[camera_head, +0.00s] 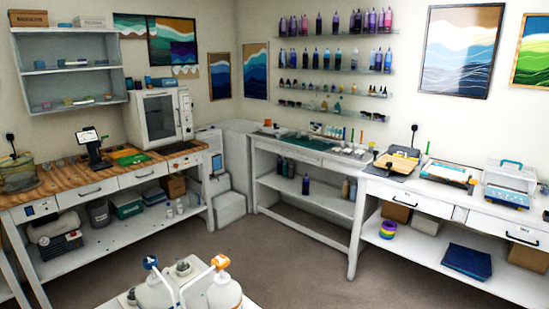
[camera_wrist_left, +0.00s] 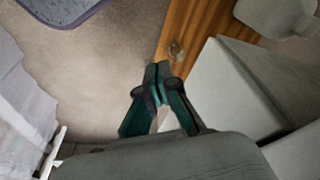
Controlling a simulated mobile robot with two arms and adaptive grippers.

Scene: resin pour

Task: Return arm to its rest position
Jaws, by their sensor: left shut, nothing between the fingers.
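My left gripper (camera_wrist_left: 157,72) shows in the left wrist view. Its dark green fingers are together and empty. They point over a brown wooden strip (camera_wrist_left: 192,28) and the carpet (camera_wrist_left: 105,50), and touch nothing that I can make out. Neither gripper nor arm shows in the head view. My right gripper is in neither view.
In the head view, two white jugs, with a blue cap (camera_head: 150,262) and an orange cap (camera_head: 221,262), stand close at the bottom. Workbenches line the walls, including the wood-topped left bench (camera_head: 60,180). The floor (camera_head: 285,262) between is clear. A white box (camera_wrist_left: 225,85) is beside the left gripper.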

